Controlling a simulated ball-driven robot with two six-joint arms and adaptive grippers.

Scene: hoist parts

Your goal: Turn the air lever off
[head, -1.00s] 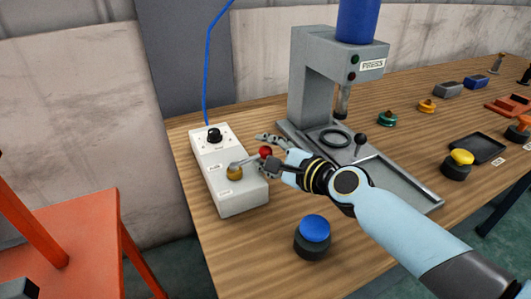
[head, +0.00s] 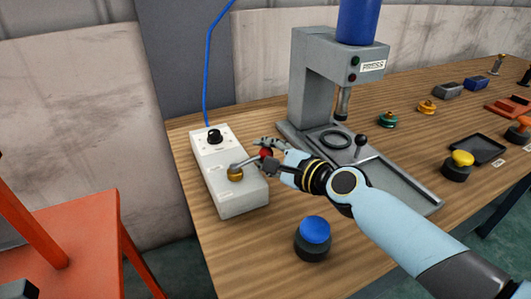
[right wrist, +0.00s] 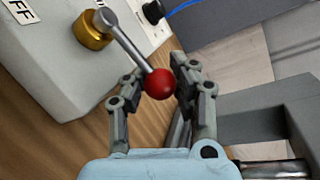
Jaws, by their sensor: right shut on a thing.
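The air lever is a grey rod (head: 246,162) on a brass pivot (head: 235,173), on top of a pale control box (head: 239,198). It ends in a red ball knob (right wrist: 160,84). In the head view the rod points right and slightly away from the pivot. My right gripper (head: 269,153) is at the knob, which sits between its fingers in the right wrist view (right wrist: 155,88). The gripper is shut on the knob. Part of an "OFF" label (right wrist: 20,10) shows on the box beside the pivot. My left gripper is not in view.
A black dial (head: 214,136) and a blue hose (head: 207,85) are at the box's far end. A grey press (head: 312,75) with a small black-knobbed lever (head: 361,141) stands to the right. A blue button (head: 314,230) stands in front on the wooden table.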

